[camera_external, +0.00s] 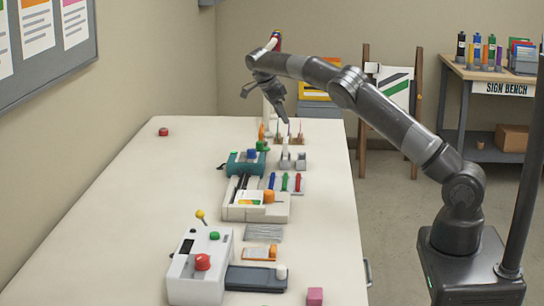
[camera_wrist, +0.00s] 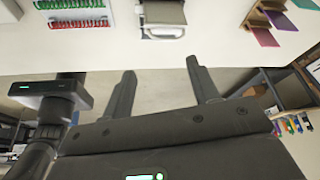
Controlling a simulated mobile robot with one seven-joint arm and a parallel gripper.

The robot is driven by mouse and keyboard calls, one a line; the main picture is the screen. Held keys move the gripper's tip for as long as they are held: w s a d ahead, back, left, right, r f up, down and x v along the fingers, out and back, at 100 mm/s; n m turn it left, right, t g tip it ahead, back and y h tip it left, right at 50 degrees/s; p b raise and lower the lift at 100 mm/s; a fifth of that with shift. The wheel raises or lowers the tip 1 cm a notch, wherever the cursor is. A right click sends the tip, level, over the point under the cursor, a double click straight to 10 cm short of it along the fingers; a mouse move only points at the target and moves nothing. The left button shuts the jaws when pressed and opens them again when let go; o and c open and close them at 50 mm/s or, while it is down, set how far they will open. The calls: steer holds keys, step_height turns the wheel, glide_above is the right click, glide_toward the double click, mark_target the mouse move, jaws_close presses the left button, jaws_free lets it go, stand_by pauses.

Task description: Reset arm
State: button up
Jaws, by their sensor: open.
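My gripper (camera_external: 263,90) is raised above the far part of the long white table (camera_external: 130,215) in the external view. Its two fingers are spread and nothing is between them. In the wrist view my gripper (camera_wrist: 160,85) also shows open and empty, with the table edge and grey floor behind the fingers. My arm reaches from its base at the right, up and over to the left. The fingers are apart from everything on the table.
On the table stand a white machine with a red knob (camera_external: 200,270), a paper trimmer (camera_external: 257,205), a teal device (camera_external: 245,163) and coloured markers (camera_external: 285,182). A red button (camera_external: 164,132) sits at the far left. A sign bench (camera_external: 490,75) stands back right. The table's left side is mostly clear.

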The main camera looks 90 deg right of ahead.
steer(key=s+a+r+n+t, duration=0.2)
steer(key=s+a+r+n, duration=0.3)
steer(key=a, duration=0.4)
steer(key=s+a+r+n+t+y, duration=0.1)
steer(key=s+a+r+n+t, duration=0.1)
steer(key=a+r+n, duration=0.5)
steer(key=s+a+r+n+t, duration=0.2)
steer(key=s+a+n, duration=0.25)
steer(key=a, duration=0.65)
steer(key=s+a+f+n+t, duration=0.2)
steer(key=s+a+f+n, duration=0.1)
steer(key=s+a+n, duration=0.5)
steer(key=s+a+f+n+t, duration=0.1)
steer(key=s+a+f+n, duration=0.2)
steer(key=s+a+n, duration=0.4)
steer(key=s+a, duration=0.2)
steer(key=a, duration=0.2)
steer(key=shift+s+a+f+n+t, duration=0.25)
steer(key=shift+s+a+n+t, duration=0.05)
steer(key=shift+n+t, duration=0.1)
